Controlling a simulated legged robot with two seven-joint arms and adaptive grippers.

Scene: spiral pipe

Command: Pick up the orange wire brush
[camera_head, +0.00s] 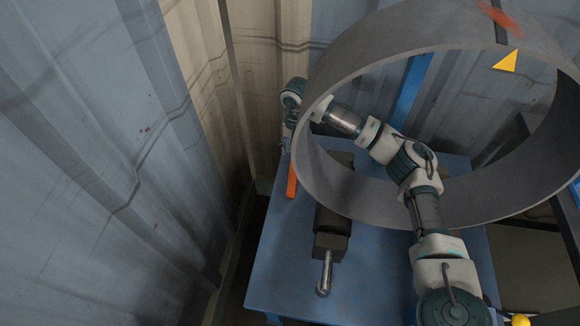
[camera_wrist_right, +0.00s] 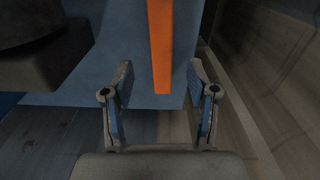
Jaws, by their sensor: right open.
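The orange wire brush (camera_head: 292,180) lies along the left edge of the blue table, with only part of its orange length showing. In the right wrist view the orange strip (camera_wrist_right: 161,45) runs down from the top edge and ends between my gripper's fingers. My right gripper (camera_wrist_right: 160,72) is open, with one finger on each side of the strip and gaps on both sides. I cannot tell its height above the brush. The brush's bristles are not visible.
The large grey pipe ring (camera_head: 335,190) surrounds my right arm. A dark vise-like tool (camera_head: 331,240) with a metal bar stands on the blue table (camera_head: 280,265), right of the brush. Corrugated walls (camera_head: 110,150) rise close on the left. The front left tabletop is clear.

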